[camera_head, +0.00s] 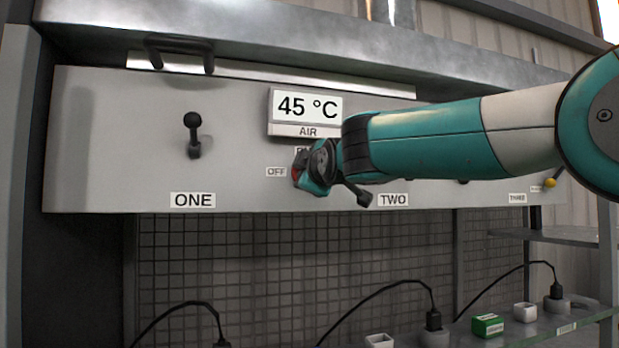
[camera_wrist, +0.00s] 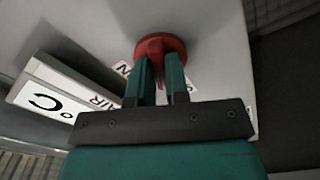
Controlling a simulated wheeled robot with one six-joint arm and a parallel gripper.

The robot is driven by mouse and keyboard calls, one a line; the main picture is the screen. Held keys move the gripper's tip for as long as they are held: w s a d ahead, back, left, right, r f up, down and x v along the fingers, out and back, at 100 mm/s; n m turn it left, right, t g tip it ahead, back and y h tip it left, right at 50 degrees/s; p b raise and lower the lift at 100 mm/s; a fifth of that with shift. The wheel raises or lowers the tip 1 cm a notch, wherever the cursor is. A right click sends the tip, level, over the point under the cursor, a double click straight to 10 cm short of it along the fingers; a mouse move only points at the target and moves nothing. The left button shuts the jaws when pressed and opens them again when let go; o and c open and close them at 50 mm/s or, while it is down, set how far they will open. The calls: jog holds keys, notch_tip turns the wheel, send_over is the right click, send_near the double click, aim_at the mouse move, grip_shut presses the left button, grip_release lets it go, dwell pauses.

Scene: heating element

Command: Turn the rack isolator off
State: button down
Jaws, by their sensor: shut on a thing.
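The rack isolator is a red rotary knob (camera_wrist: 160,46) on the grey panel (camera_head: 110,140), and its red edge also shows in the head view (camera_head: 296,172). My gripper (camera_wrist: 158,62) is at the knob, with its two green fingers shut on the knob's handle. In the head view my gripper (camera_head: 308,172) reaches the panel from the right, just below the display. The OFF label (camera_head: 276,172) is left of the knob. The label above the knob is mostly hidden by my arm. The handle's exact angle is hidden by the fingers.
A display (camera_head: 306,106) reading 45 °C, marked AIR, stands above the knob. A lever (camera_head: 193,134) above label ONE (camera_head: 193,200) points up. Another lever (camera_head: 358,194) beside label TWO (camera_head: 393,200) is close to my gripper. Black cables and small blocks (camera_head: 487,325) are on the shelf below.

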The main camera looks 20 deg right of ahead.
jog(key=n, duration=0.4)
jog(key=shift+n+b, duration=0.3)
dwell(0.4)
jog(key=c, duration=1.1)
grip_release()
jog(key=shift+s, duration=0.1)
jog(key=s+b, duration=0.7)
jog(key=s, duration=1)
jog(key=shift+s, duration=0.15)
